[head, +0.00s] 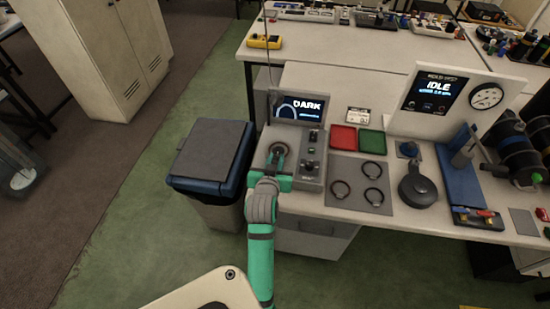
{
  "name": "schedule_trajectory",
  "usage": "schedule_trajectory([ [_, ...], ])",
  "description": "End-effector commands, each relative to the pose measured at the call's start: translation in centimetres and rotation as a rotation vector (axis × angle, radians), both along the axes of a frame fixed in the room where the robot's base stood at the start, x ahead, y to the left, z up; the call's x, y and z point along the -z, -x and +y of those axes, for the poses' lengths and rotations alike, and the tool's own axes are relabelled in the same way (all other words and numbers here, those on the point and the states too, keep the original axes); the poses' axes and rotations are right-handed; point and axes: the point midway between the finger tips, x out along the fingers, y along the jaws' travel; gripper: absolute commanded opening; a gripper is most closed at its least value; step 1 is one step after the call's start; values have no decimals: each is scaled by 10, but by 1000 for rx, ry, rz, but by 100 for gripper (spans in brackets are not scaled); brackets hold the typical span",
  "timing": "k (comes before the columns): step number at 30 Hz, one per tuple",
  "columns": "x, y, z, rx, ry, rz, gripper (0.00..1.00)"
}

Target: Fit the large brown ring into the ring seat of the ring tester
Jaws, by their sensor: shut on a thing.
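The ring tester (312,142) stands at the left end of the bench, with a lit screen (299,107) reading DARK and a control panel with knobs. My gripper (279,161) is at the left part of the tester, over the round seat area. It is shut on a dark ring (278,149), taken to be the large brown ring; its colour is hard to tell. The ring is at the seat, but I cannot tell whether it lies in it or just above. My gripper hides much of the seat.
Several dark rings lie on a grey mat (352,206) right of the tester. Red (343,138) and green (372,142) trays are behind it. A round black object (417,188) and a gauge panel (440,105) stand further right. A lidded bin (212,155) is left of the bench.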

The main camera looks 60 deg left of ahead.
Motion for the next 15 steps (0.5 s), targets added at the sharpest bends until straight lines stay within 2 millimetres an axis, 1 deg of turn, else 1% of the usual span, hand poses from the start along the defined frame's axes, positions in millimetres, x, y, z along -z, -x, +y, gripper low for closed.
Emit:
schedule_trajectory([
  [1,2,0,0,0,1,1,0],
  [2,1,0,0,-1,0,0,25],
  [3,1,1,0,-1,0,0,34],
  [4,1,1,0,-1,0,0,36],
  [12,0,1,1,-2,0,1,36],
  [15,-5,1,1,-2,-1,0,36],
])
